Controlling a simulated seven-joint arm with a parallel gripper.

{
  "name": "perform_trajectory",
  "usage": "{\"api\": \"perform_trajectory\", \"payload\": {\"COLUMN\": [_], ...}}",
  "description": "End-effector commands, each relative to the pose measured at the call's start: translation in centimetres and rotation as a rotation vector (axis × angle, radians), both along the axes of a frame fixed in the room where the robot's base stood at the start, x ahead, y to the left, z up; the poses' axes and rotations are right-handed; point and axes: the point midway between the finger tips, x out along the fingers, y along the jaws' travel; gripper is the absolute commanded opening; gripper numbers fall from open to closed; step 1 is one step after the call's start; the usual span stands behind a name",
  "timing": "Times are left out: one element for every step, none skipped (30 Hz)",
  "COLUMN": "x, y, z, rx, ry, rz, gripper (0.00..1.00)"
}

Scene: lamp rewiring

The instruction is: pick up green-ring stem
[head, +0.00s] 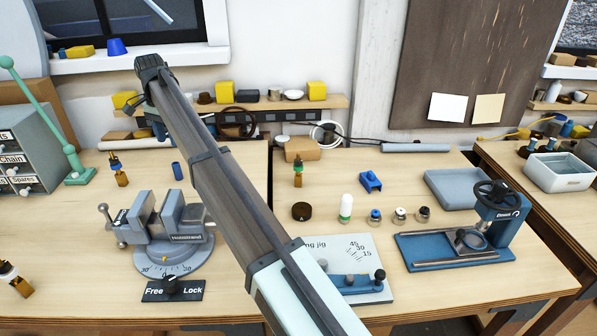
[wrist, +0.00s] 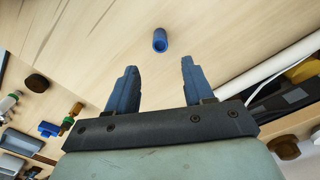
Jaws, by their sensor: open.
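A slim stem with a green ring (head: 298,173) and an amber-brown lower end stands on the middle of the bench in the head view. It also shows at the left of the wrist view (wrist: 69,120), well to the left of my fingers. My gripper (wrist: 155,75) is open with nothing between its fingers. A blue cylinder (wrist: 160,40) lies beyond the fingertips, apart from them. In the head view, my arm crosses the middle of the picture and the fingers cannot be made out.
A white tube with a green band (head: 345,208) and a dark disc (head: 301,211) are near the stem, with a blue block (head: 370,181) to its right. A vise (head: 170,230) stands front left, and a blue-ring stem (head: 118,170) behind it. A jig board (head: 355,260) is in front.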

Motion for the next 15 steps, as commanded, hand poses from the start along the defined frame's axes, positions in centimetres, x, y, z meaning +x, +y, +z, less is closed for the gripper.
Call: {"api": "perform_trajectory", "payload": {"x": [0.0, 0.0, 0.0, 0.0, 0.0, 0.0, 0.0, 0.0, 0.0, 0.0, 0.0, 0.2, 0.4, 0.7, 1.2], "y": [0.0, 0.0, 0.0, 0.0, 0.0, 0.0, 0.0, 0.0, 0.0, 0.0, -0.1, -0.3, -0.6, -1.1, -1.9], "z": [0.0, 0.0, 0.0, 0.0, 0.0, 0.0, 0.0, 0.0, 0.0, 0.0, 0.0, 0.0, 0.0, 0.0, 0.0], "rx": [0.0, 0.0, 0.0, 0.0, 0.0, 0.0, 0.0, 0.0, 0.0, 0.0, 0.0, 0.0, 0.0, 0.0, 0.0], "ry": [0.0, 0.0, 0.0, 0.0, 0.0, 0.0, 0.0, 0.0, 0.0, 0.0, 0.0, 0.0, 0.0, 0.0, 0.0], "rz": [0.0, 0.0, 0.0, 0.0, 0.0, 0.0, 0.0, 0.0, 0.0, 0.0, -0.001, -0.004, -0.008, -0.014, -0.024], "gripper": [0.53, 0.56, 0.6, 0.63, 0.63, 0.63, 0.63, 0.63, 0.63, 0.63, 0.63, 0.63, 0.63, 0.63, 0.63]}}
